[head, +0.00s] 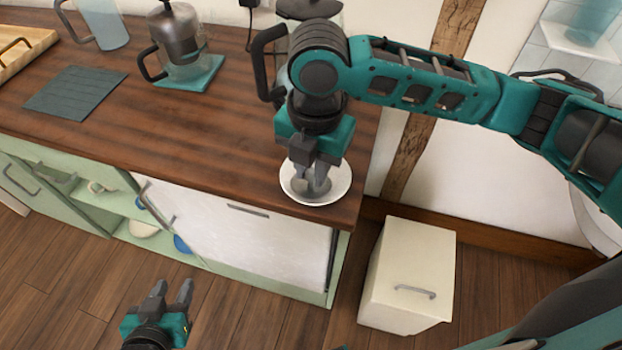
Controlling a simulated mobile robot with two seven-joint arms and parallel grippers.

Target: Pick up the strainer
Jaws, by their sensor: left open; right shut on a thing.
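My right gripper (312,186) points down at a white dish (342,184) near the counter's front right corner. It is shut on a small grey thing at the dish, which seems to be the strainer; the fingers hide most of it, so its shape is unclear. I cannot tell whether it touches the dish. My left gripper (173,291) is open and empty, low in front of the cabinets, over the floor.
A French press (183,45) stands on a teal mat (205,76), with a dark mat (75,92) to its left and a glass jug (103,22) behind. A dark-handled vessel is partly hidden behind my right arm. A cream bin (412,262) stands right of the cabinets. The counter's middle (190,125) is clear.

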